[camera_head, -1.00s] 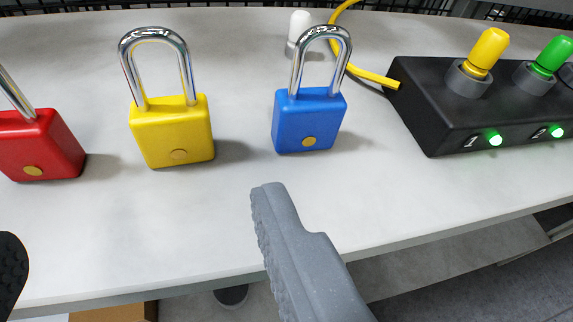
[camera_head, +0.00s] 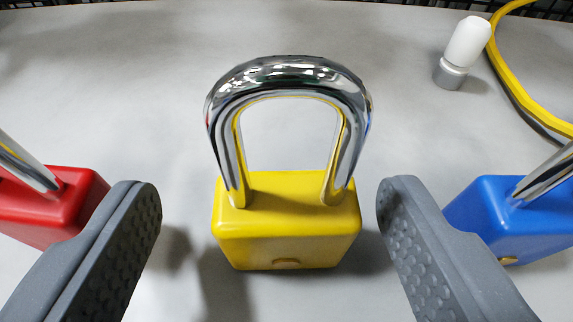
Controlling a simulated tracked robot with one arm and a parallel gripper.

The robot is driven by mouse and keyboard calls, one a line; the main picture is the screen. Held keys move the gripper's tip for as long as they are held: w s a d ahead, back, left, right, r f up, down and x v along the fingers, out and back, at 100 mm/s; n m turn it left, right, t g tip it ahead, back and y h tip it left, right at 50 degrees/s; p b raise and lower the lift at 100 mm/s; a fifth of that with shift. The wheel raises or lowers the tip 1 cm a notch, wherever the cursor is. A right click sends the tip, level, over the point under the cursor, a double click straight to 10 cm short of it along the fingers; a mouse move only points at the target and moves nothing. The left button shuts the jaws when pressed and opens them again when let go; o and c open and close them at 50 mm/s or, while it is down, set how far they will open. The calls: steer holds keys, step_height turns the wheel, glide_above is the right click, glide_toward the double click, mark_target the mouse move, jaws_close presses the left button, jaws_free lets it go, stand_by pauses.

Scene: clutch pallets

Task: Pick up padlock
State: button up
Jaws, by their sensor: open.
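A yellow padlock (camera_head: 287,222) with a silver shackle stands upright on the pale table, near the middle of the view. My gripper (camera_head: 268,212) is open, with one grey finger to the left of the yellow padlock and one to its right. A gap shows between each finger and the padlock in the picture. A red padlock (camera_head: 62,197) is at the left edge, partly behind the left finger. A blue padlock (camera_head: 515,212) is at the right edge, partly behind the right finger. The red and blue padlocks are cut off by the frame.
The pale table (camera_head: 160,110) is clear behind and around the yellow padlock. A small white-capped metal piece (camera_head: 464,50) stands at the back right. A yellow cable (camera_head: 515,85) curves beside it. A dark mesh edge runs along the back.

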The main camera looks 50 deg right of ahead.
mark_target(281, 185)
steer(key=b+x, duration=0.1)
steer(key=x, duration=0.3)
steer(key=shift+d+f, duration=0.2)
steer(key=shift+d, duration=0.15)
steer(key=c, duration=1.1)
steer(key=shift+r, duration=0.1)
